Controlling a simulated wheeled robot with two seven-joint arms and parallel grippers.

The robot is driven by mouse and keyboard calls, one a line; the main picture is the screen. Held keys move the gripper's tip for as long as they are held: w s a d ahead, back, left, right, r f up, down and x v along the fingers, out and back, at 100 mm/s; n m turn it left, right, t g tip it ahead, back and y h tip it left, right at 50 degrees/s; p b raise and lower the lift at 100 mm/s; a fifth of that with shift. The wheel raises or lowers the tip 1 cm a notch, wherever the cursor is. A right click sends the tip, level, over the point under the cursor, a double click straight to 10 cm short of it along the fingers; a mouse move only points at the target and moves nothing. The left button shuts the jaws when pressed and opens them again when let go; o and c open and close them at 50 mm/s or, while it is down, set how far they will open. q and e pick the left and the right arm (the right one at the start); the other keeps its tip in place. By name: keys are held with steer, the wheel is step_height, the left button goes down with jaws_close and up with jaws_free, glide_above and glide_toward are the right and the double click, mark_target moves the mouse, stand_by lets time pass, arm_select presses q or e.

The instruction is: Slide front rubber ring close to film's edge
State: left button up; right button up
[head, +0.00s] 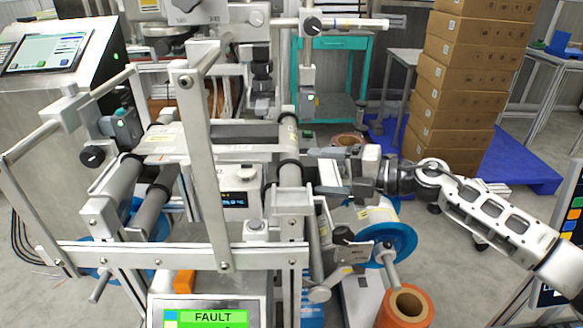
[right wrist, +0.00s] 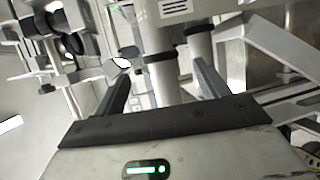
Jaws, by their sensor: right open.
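The front rubber ring (head: 289,164) is a black band around the near part of a pale roller (head: 290,178) on the machine. A second black ring (head: 289,113) sits farther back. Pale film (head: 235,146) lies across the machine to the left of the roller; its exact edge near the ring is hard to make out. My right gripper (head: 318,172) is open, just right of the front ring. In the right wrist view, a black ring (right wrist: 159,58) on a roller shows between and beyond the open fingers (right wrist: 162,82). Contact cannot be told. My left gripper is not in view.
A metal frame upright (head: 203,160) and crossbar (head: 165,256) stand in front of the rollers. A blue reel (head: 400,246) and an orange roll (head: 406,305) are below my right arm. Stacked cartons (head: 468,75) stand behind. A screen (head: 212,317) reads FAULT.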

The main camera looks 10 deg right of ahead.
mark_target(301, 171)
steer(key=x, duration=0.6)
steer(key=shift+w, duration=0.1)
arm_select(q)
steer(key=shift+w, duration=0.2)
arm_select(e)
steer(key=shift+w+a+f, duration=0.15)
steer(key=shift+w+a, duration=0.2)
steer(key=shift+a, duration=0.2)
